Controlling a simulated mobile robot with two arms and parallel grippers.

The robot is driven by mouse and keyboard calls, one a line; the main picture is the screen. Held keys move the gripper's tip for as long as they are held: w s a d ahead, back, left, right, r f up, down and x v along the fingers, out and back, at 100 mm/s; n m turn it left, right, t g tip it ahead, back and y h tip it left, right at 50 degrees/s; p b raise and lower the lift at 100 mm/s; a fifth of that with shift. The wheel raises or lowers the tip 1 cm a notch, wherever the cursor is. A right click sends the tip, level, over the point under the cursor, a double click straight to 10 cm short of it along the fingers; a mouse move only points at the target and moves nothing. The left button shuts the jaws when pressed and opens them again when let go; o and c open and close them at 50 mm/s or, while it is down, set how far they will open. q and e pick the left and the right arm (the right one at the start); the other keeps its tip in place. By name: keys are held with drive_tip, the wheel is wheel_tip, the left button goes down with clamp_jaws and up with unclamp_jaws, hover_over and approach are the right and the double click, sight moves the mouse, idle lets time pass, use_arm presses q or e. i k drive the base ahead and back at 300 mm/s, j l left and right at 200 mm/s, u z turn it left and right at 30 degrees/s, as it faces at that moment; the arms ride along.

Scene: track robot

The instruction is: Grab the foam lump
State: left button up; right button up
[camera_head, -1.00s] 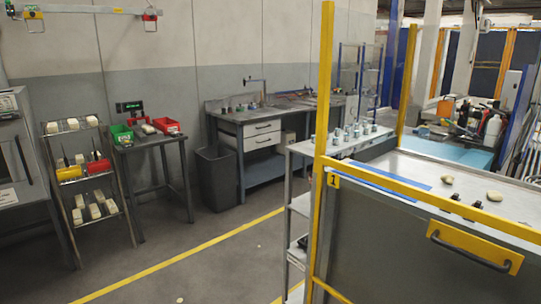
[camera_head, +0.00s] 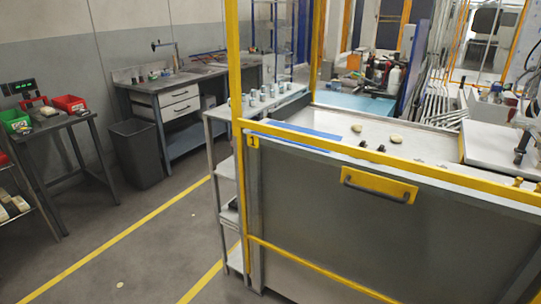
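Two small beige lumps lie on the light top of the large grey enclosure; either could be the foam lump. One lump (camera_head: 357,127) is farther left and the other lump (camera_head: 396,139) is a little to its right and nearer. They lie apart, behind the yellow front rail (camera_head: 400,165). A small pale piece (camera_head: 120,285) lies on the floor at lower left; it is too small to identify. Neither of my grippers is in view.
The grey enclosure (camera_head: 370,225) with yellow posts fills the right. A narrow shelf unit with metal cylinders (camera_head: 262,95) stands at its left. A dark bin (camera_head: 136,153) and a workbench (camera_head: 180,98) stand along the wall. The floor at lower left is open.

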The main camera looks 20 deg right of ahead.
sight(397, 139)
drive_tip(key=z, duration=1.3)
